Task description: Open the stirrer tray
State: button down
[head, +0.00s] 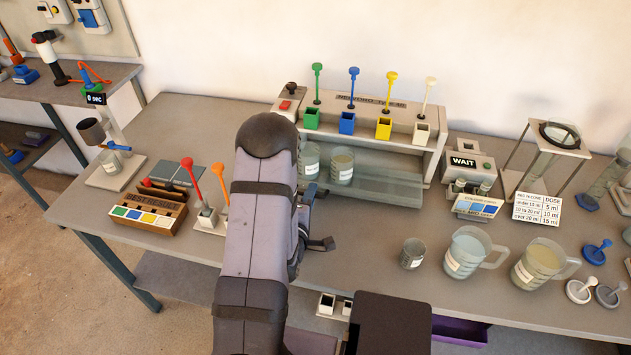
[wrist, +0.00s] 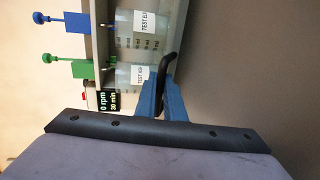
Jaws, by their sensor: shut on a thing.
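The stirrer (head: 432,150) is a grey box unit at the back of the bench. Its flat grey tray (head: 385,190) lies low at the front, its front edge showing beyond the upper shelf. Two labelled beakers (head: 341,165) stand at its left part; they also show in the wrist view (wrist: 130,75). In the wrist view my gripper (wrist: 164,84) has its blue fingers shut on a black bar handle (wrist: 169,66) beside the beakers. In the head view my arm covers the left end of the stirrer and most of my gripper.
Green, blue, yellow and white stirrers (head: 354,87) stand over coloured cups above the tray. A small cup (head: 412,253) and two jugs (head: 470,252) stand at the front right. A palette rack (head: 150,214) is at left. Bench in front of the tray is fairly clear.

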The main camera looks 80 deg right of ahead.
jog(key=shift+a+f, duration=0.1)
jog(key=shift+a, duration=1.2)
jog(key=c, duration=2)
grip_release()
jog(key=shift+a, duration=0.1)
jog(key=shift+o, duration=0.8)
jog(key=shift+a, duration=0.1)
jog(key=shift+r, duration=0.2)
